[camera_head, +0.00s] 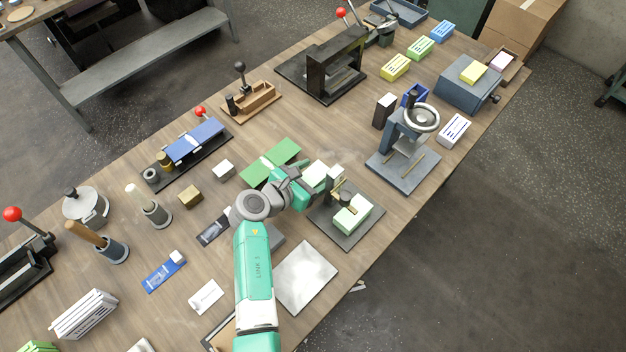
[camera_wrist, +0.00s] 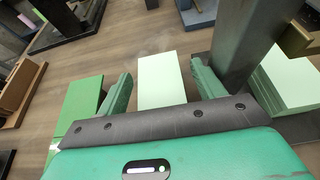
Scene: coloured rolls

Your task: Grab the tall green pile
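My gripper (camera_wrist: 163,82) is open, with a green finger on each side in the wrist view. A pale green pile (camera_wrist: 162,75) shows between the fingers, with a gap on both sides; I cannot tell whether it is between them or below. In the head view this pale pile (camera_head: 315,173) is partly hidden by my gripper (camera_head: 308,186). A second pale green pile (camera_head: 352,214) sits on the dark press plate and shows layered sides at the right of the wrist view (camera_wrist: 285,80).
A dark press with an upright column (camera_wrist: 243,40) stands close to my right finger. A blue-grey press with a handwheel (camera_head: 422,118) stands behind to the right. A small white box (camera_head: 223,170) and a bare metal sheet (camera_head: 305,275) lie nearby.

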